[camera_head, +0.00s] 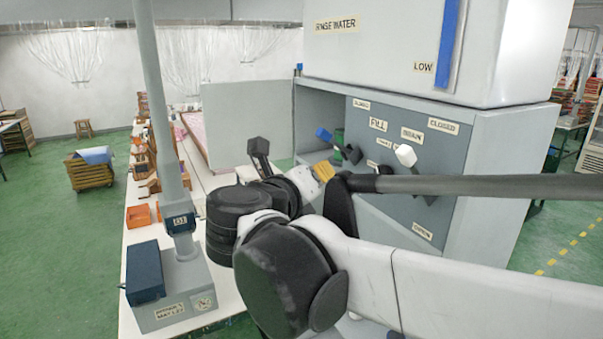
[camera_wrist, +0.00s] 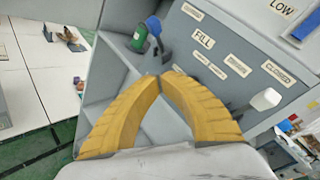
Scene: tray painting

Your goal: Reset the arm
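My gripper shows its yellow fingers in the wrist view (camera_wrist: 161,80). Their tips meet, with nothing seen between them. In the head view a yellow finger part (camera_head: 323,171) shows in front of the grey valve panel (camera_head: 385,215), with my arm covering much of the rest. A blue-ended lever (camera_head: 324,135) is on the panel near the FILL label; its blue end also shows in the wrist view (camera_wrist: 153,25), beyond and above the fingertips. A white-ended lever (camera_head: 405,156) is further right; it is right of the fingers in the wrist view (camera_wrist: 266,99). The fingers look apart from both levers.
The rinse water tank (camera_head: 400,45) stands above the panel. A green bottle (camera_wrist: 138,39) is in the cabinet recess behind the fingers. A grey post on a box (camera_head: 172,290) stands on the white table at left. Open green floor (camera_head: 60,250) lies further left.

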